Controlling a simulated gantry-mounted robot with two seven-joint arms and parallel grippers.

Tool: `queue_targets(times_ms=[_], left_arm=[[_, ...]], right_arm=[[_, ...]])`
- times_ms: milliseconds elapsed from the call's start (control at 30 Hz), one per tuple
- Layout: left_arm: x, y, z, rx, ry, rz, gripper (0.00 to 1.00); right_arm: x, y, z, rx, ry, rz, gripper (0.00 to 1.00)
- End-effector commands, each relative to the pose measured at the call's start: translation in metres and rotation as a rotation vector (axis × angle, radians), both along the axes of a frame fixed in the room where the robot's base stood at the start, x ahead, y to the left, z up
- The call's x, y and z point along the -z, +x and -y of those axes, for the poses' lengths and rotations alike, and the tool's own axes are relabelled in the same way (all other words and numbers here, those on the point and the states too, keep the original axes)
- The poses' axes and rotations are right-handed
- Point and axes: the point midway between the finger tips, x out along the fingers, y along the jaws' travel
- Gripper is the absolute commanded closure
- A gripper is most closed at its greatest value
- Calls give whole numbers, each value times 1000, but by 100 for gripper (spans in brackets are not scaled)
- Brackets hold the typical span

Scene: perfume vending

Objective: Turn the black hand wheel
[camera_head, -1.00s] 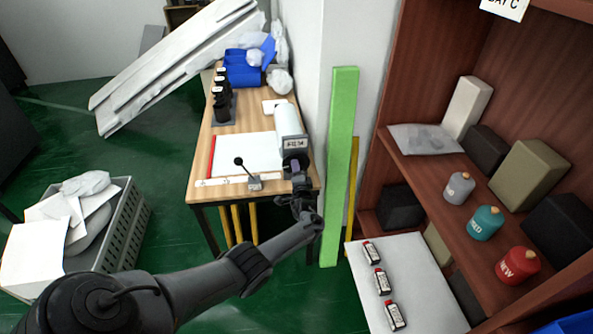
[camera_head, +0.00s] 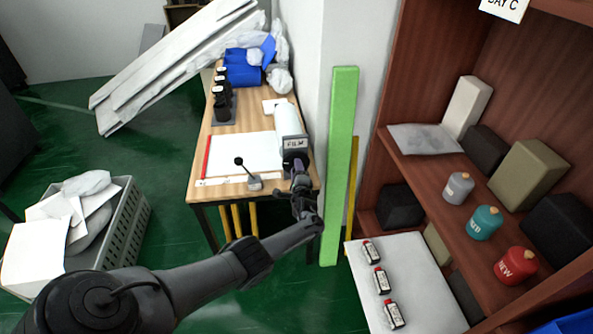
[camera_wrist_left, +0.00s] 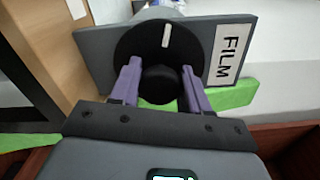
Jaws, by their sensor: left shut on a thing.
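The black hand wheel (camera_wrist_left: 140,42) shows in the left wrist view as a dark disc with a white mark and a round black knob (camera_wrist_left: 160,84). It sits on a grey plate beside a white FILM label (camera_wrist_left: 229,56). My left gripper (camera_wrist_left: 160,88) has its two purple fingers on either side of the knob, shut on it. In the head view my left gripper (camera_head: 299,180) is at the front end of the white film roll (camera_head: 289,121), and it largely hides the wheel. My right gripper is not in view.
The wooden table (camera_head: 203,158) holds a white sheet, a small lever (camera_head: 254,182) and black bottles. A green upright board (camera_head: 340,165) stands close to the right of my gripper. A brown shelf (camera_head: 405,165) with canisters is farther right.

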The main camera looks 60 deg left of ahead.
Motion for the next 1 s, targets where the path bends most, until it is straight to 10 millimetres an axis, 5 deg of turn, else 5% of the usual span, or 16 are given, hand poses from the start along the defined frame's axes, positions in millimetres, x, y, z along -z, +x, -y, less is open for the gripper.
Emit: queue_targets(times_ms=[200,233,367,767,1000], left_arm=[[0,0,0,0,0,0,84],[0,0,0,0,0,0,51],[0,0,0,0,0,1,32],[-1,-2,5,2,-1,-1,32],[-4,-15,35,4,-1,-2,32]], right_arm=[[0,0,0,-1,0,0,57],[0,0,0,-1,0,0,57],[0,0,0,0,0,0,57],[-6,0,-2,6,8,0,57],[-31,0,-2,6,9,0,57]])
